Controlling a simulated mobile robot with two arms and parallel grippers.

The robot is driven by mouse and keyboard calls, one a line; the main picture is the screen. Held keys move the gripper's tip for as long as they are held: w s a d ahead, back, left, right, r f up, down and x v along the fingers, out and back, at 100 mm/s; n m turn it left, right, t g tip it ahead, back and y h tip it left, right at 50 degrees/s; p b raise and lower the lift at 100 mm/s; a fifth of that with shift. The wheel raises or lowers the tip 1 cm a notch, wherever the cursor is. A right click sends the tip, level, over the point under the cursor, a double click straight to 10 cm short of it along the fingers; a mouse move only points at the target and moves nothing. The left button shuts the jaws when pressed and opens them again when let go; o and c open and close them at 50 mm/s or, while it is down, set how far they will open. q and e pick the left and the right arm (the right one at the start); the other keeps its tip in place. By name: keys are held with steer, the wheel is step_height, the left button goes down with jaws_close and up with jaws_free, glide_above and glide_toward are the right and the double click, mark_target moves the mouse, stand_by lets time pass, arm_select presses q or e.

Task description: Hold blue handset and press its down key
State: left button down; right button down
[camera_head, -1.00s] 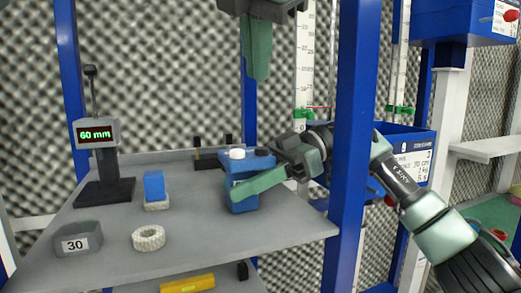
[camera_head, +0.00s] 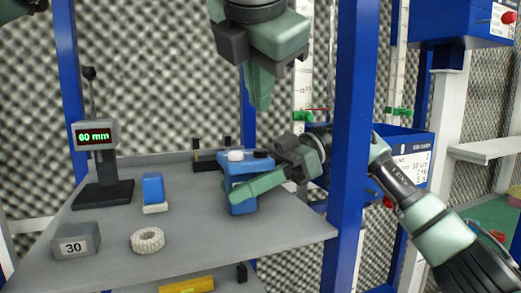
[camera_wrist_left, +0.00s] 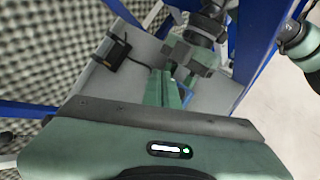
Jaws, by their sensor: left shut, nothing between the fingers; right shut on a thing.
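The blue handset (camera_head: 243,207) stands upright near the right edge of the grey shelf, with a white key (camera_head: 236,155) and a dark blue key (camera_head: 261,154) on top. I cannot read which is the down key. My right gripper (camera_head: 243,183) is shut on the handset from the right, its green finger across the front. My left gripper (camera_head: 259,106) is shut and empty, pointing down above the handset, apart from it. In the left wrist view my shut green fingers (camera_wrist_left: 161,92) hide part of the handset (camera_wrist_left: 186,92).
On the grey shelf (camera_head: 195,235) are a stand with a 60 mm display (camera_head: 96,135), a blue block on a pale base (camera_head: 153,189), a grey block marked 30 (camera_head: 76,242) and a white ring (camera_head: 147,240). A blue post (camera_head: 352,150) stands at right.

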mark_target(260, 153)
arm_select(q)
steer(key=shift+f, duration=2.05)
stand_by(0.5)
steer(key=shift+f, duration=0.35)
